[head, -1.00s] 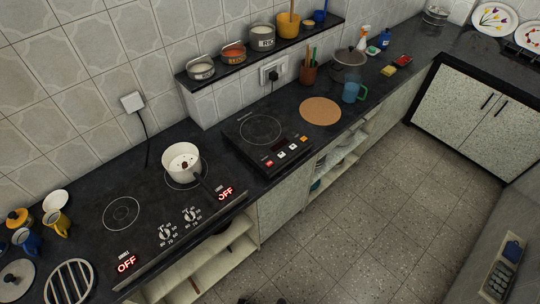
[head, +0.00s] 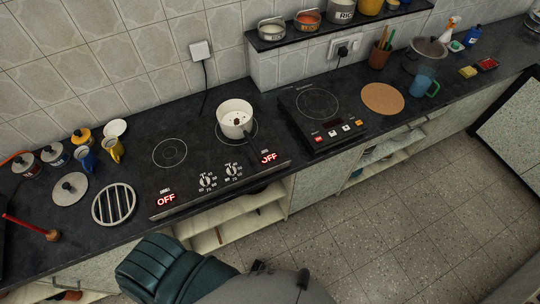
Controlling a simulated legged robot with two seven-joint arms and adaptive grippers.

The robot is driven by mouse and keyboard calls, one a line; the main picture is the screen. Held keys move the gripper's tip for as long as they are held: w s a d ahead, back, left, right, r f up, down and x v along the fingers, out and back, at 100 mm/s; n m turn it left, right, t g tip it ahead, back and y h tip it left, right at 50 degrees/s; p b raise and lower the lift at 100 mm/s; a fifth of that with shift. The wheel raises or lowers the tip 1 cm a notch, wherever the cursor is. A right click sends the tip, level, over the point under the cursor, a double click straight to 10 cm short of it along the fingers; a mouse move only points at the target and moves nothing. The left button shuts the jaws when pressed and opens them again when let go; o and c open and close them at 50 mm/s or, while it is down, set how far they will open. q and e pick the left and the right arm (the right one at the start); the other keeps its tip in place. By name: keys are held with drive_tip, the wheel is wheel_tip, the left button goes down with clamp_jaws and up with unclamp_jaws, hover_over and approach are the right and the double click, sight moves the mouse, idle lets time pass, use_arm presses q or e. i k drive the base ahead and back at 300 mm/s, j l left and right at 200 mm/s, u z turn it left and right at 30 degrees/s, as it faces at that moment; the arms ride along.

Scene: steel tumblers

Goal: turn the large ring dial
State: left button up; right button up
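The built-in cooktop (head: 188,191) is set in the dark counter, with two small knobs on its front part. The left knob (head: 208,181) and the right knob (head: 233,170) have white numbers around them. They look alike in size, and I cannot tell which one is the large ring dial. Red OFF displays show at the cooktop's front left (head: 166,200) and front right (head: 269,158). A dark green and grey part of my own body shows at the bottom, in front of the counter. No gripper fingers can be made out.
A white pot (head: 235,117) stands on the cooktop's rear right ring, its handle reaching toward the right OFF display. A portable hob (head: 318,103) stands to the right. A round slatted trivet (head: 114,204) and several mugs are left. The floor (head: 400,225) is clear.

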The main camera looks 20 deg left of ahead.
sight(231, 171)
drive_tip(key=j+u, duration=0.1)
drive_tip(key=u, duration=0.3)
drive_tip(key=j+u, duration=0.1)
drive_tip(key=u, duration=0.25)
drive_tip(key=j+u, duration=0.1)
drive_tip(key=u, duration=0.3)
